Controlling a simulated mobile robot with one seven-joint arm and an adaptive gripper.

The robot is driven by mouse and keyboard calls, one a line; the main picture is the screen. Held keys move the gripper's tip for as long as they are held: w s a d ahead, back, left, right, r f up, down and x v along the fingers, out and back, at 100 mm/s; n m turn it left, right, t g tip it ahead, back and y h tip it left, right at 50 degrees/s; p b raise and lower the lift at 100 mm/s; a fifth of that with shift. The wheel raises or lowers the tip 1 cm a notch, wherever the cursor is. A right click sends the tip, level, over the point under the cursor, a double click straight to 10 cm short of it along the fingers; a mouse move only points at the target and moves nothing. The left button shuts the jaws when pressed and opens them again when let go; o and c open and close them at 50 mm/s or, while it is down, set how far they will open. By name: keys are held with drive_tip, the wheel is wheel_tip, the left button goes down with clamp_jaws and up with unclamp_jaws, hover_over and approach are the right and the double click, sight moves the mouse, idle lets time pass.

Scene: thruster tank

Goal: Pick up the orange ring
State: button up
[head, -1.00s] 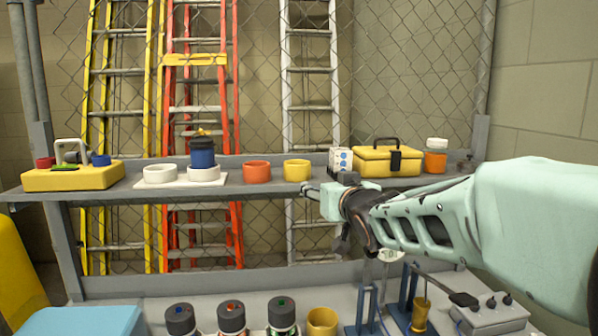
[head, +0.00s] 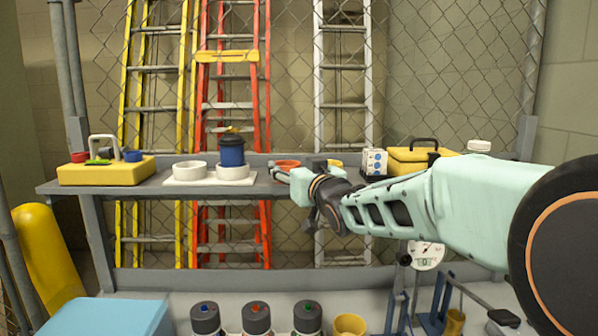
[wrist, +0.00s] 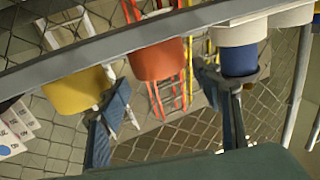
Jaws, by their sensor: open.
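The orange ring (head: 288,163) stands on the grey shelf (head: 110,186), its lower part hidden behind my gripper (head: 279,172) in the head view. In the wrist view the orange ring (wrist: 158,60) shows ahead of and between my spread fingers, apart from them. My gripper (wrist: 160,112) is open and empty. A yellow ring (wrist: 78,92) stands beside the orange one, near one finger in the wrist view. A dark blue container with a white base (wrist: 240,57) is near the other finger.
Two white rings (head: 189,171) and the blue container (head: 231,150) sit on a white sheet at left. A yellow caddy (head: 105,171), a white box (head: 374,162) and a yellow case (head: 420,158) share the shelf. Chain-link mesh and ladders stand behind.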

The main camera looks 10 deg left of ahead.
sight(286, 163)
drive_tip(key=shift+p+x, duration=0.6)
drive_tip(key=shift+x, duration=1.8)
drive_tip(key=shift+f, duration=0.1)
drive_tip(key=c, duration=0.7)
